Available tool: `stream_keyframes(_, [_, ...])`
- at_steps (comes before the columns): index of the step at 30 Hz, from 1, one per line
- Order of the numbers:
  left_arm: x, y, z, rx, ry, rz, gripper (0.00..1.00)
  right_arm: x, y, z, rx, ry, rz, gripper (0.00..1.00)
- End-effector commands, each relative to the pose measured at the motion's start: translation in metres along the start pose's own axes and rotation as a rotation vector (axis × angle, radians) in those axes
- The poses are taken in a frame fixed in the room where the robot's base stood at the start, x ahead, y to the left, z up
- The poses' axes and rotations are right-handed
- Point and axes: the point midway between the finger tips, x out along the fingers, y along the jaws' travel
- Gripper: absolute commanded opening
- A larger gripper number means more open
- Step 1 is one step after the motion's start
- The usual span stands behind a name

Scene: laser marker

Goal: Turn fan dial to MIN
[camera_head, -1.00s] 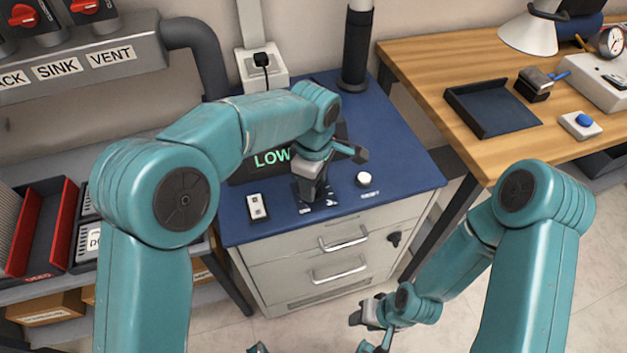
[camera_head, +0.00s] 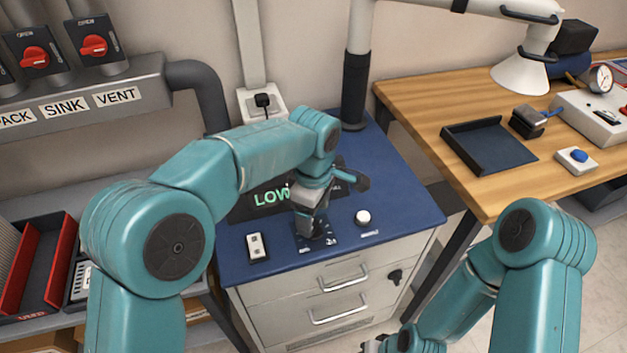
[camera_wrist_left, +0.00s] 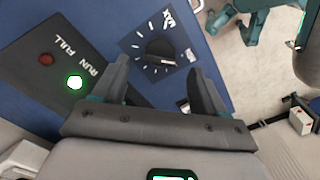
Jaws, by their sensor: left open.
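The fan dial (camera_wrist_left: 160,50) is a black knob on a dark square plate with white tick marks, in the left wrist view. One end of its scale has a label that looks like MAX. Which mark the knob points at is hard to tell. My left gripper (camera_wrist_left: 158,72) is open, with one finger on each side of the dial's near side; I cannot tell whether they touch it. In the head view my left gripper (camera_head: 308,226) is over the dial's plate (camera_head: 318,243) and hides the knob. My right gripper (camera_head: 374,345) is barely in view at the bottom edge.
A panel (camera_wrist_left: 58,60) with a lit green lamp and a dark red one is beside the dial. A LOW display (camera_head: 268,198) is partly behind my left arm. A white switch (camera_head: 257,247) and a white round button (camera_head: 362,217) flank the dial on the blue top.

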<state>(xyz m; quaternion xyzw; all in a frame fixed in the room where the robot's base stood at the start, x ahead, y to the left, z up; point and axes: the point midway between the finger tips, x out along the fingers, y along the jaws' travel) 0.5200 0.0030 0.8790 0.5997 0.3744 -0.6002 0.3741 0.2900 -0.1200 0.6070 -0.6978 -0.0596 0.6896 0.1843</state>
Motion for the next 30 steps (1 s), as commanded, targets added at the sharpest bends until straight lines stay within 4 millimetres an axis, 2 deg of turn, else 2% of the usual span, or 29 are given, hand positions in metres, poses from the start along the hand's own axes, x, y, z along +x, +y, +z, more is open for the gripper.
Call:
stream_keyframes(1, [-0.017,0.001,0.0,0.0,0.0,0.007,0.72,-0.003,-0.001,0.0,0.0,0.0,0.0,0.43])
stream_keyframes(6, [-0.064,0.001,0.0,0.0,0.0,0.006,0.72,-0.011,-0.004,0.0,0.0,0.0,0.0,0.43])
stream_keyframes(13, [-0.112,0.0,0.001,0.0,-0.001,0.003,0.72,-0.02,-0.007,0.0,0.0,0.0,0.0,0.43])
stream_keyframes(19, [-0.129,0.0,0.001,0.0,-0.001,0.001,0.72,-0.024,-0.009,0.001,0.0,0.0,0.0,0.43])
stream_keyframes(30, [-0.13,0.0,0.0,0.0,0.0,0.001,0.72,-0.023,-0.008,0.001,0.0,0.0,0.0,0.43])
